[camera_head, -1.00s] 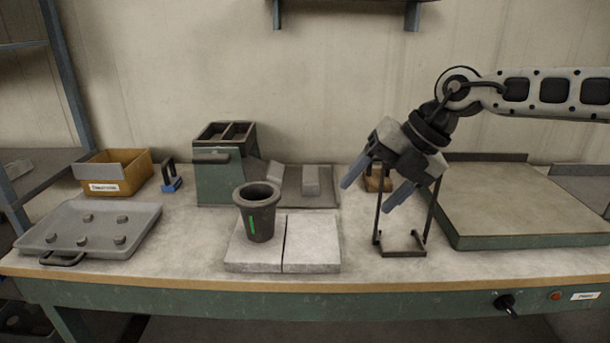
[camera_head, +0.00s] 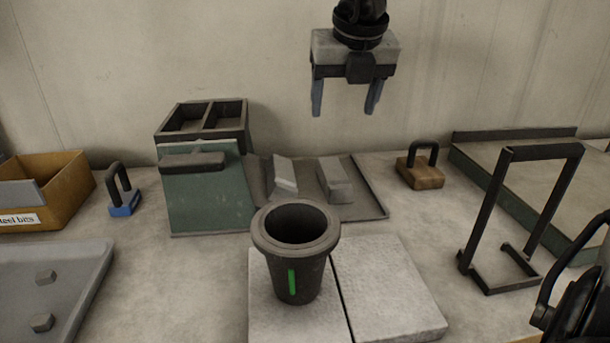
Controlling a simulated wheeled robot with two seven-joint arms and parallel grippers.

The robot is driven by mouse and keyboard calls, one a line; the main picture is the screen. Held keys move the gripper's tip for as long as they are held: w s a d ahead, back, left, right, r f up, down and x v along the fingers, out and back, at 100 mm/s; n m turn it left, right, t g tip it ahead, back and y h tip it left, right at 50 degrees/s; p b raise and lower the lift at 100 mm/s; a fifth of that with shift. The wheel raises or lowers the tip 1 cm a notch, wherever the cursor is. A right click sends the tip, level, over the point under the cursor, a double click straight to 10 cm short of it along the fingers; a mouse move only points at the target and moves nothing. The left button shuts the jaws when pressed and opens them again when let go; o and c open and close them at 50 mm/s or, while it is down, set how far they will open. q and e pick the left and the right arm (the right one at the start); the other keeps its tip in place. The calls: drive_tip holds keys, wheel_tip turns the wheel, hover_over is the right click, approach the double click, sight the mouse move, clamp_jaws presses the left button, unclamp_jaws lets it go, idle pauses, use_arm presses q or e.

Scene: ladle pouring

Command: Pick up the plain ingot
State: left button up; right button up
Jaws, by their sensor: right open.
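Two grey ingots lie on a dark flat tray (camera_head: 372,197) behind the crucible. The left ingot (camera_head: 284,174) has a sloped, uneven shape and seems tilted. The right ingot (camera_head: 333,180) is a smooth plain block. My right gripper (camera_head: 345,100) is open and empty, fingers pointing down, high above and behind the tray against the wall. It touches nothing.
A dark crucible (camera_head: 296,256) with a green mark stands on pale slabs (camera_head: 390,290) in front. A wooden block with a handle (camera_head: 420,172) and a metal stand (camera_head: 481,210) are to the right.

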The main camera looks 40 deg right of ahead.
hover_over(333, 171)
drive_tip(key=s+a, duration=0.1)
drive_tip(key=s, duration=0.1)
wheel_tip(333, 171, down, 10)
drive_tip(key=shift+a+r, duration=0.1)
drive_tip(key=shift+r, duration=0.1)
drive_tip(key=shift+x, duration=2.7)
drive_tip(key=shift+s, duration=0.2)
drive_tip(key=c, duration=1.2)
drive_tip(key=shift+c, duration=1.3)
drive_tip(key=shift+w+r, duration=0.1)
